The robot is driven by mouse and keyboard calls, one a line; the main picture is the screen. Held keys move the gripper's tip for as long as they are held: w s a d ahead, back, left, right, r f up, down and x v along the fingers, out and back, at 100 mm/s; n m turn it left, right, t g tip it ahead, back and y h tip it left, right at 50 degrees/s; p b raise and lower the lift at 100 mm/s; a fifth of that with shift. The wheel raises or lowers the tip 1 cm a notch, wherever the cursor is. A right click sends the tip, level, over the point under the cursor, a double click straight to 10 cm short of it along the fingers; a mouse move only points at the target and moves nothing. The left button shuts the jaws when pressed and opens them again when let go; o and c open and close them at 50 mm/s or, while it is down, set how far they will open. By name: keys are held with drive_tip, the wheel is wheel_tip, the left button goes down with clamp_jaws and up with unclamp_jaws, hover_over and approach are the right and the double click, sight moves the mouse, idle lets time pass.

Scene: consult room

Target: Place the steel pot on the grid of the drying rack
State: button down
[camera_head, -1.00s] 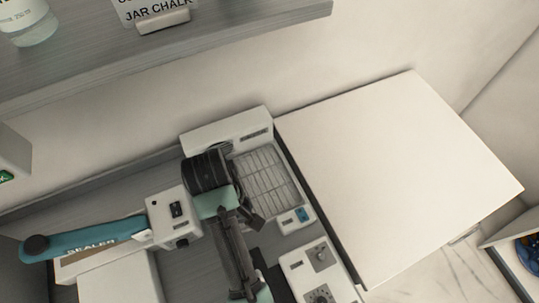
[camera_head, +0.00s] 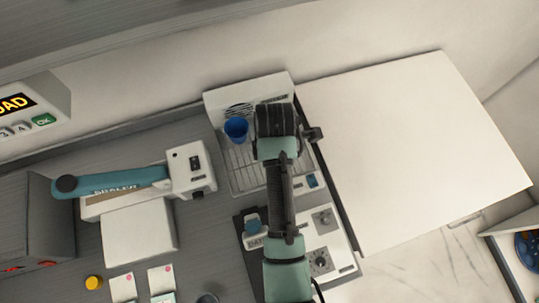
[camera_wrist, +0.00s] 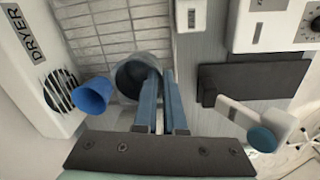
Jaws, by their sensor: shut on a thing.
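The drying rack (camera_head: 248,83) is a white unit with a wire grid (camera_head: 243,178); its DRYER panel (camera_wrist: 25,60) and grid (camera_wrist: 100,32) also show in the wrist view. The steel pot (camera_wrist: 128,80) is a grey round vessel, its mouth facing the wrist camera. My gripper (camera_wrist: 162,78) is shut on the pot at its rim, over the grid. I cannot tell whether the pot's base touches the grid. In the head view my wrist hides the pot and fingertips. A blue cup (camera_head: 236,128) stands on the grid's left part, left of the pot in the wrist view (camera_wrist: 93,96).
A sealer with a teal arm (camera_head: 112,183) stands left of the rack. A device with knobs (camera_head: 325,240) lies in front. A large white surface (camera_head: 410,150) is at right. A grey shelf (camera_head: 130,30) hangs above. A small yellow object (camera_head: 94,282) sits at lower left.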

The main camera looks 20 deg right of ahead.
drive_tip(key=shift+f+p, duration=0.35)
drive_tip(key=shift+f, duration=3)
drive_tip(key=shift+f, duration=0.15)
drive_tip(key=c, duration=1)
unclamp_jaws()
drive_tip(key=shift+r, duration=0.2)
wheel_tip(320, 180, up, 12)
drive_tip(key=b, duration=0.1)
drive_tip(key=shift+s, duration=0.45)
drive_tip(key=shift+a, duration=0.1)
